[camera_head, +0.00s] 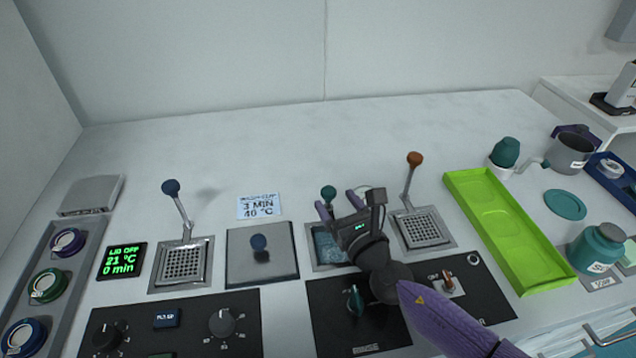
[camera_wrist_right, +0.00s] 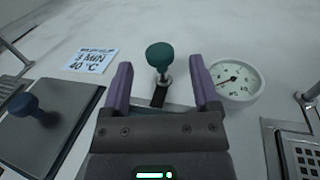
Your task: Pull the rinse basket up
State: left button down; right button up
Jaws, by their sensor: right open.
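The rinse basket's teal ball handle (camera_head: 328,192) rises from the teal-filled bath (camera_head: 324,246) in the counter. The handle also shows in the wrist view (camera_wrist_right: 160,55), on a short metal stem. My right gripper (camera_head: 340,206) is open and empty. In the wrist view, its purple fingers (camera_wrist_right: 160,75) stand left and right of the ball with gaps on both sides; I cannot tell how far beyond the tips the ball lies. The gripper and wrist hide much of the bath and basket. My left gripper is not in view.
Left are a blue-knobbed lid (camera_head: 259,258) and a blue-handled basket (camera_head: 185,262). Right is an orange-handled basket (camera_head: 422,229), then a green tray (camera_head: 505,225). A round gauge (camera_wrist_right: 237,80) lies right of the handle. Control panels line the front (camera_head: 180,325); the counter behind is clear.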

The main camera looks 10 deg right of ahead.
aim_at(325, 186)
jog(key=b+x, duration=0.1)
jog(key=x, duration=0.4)
jog(key=shift+w+a+r+b, duration=0.1)
jog(key=shift+w+b, duration=0.2)
jog(key=shift+w, duration=0.05)
grip_shut()
dwell(0.4)
dwell(0.6)
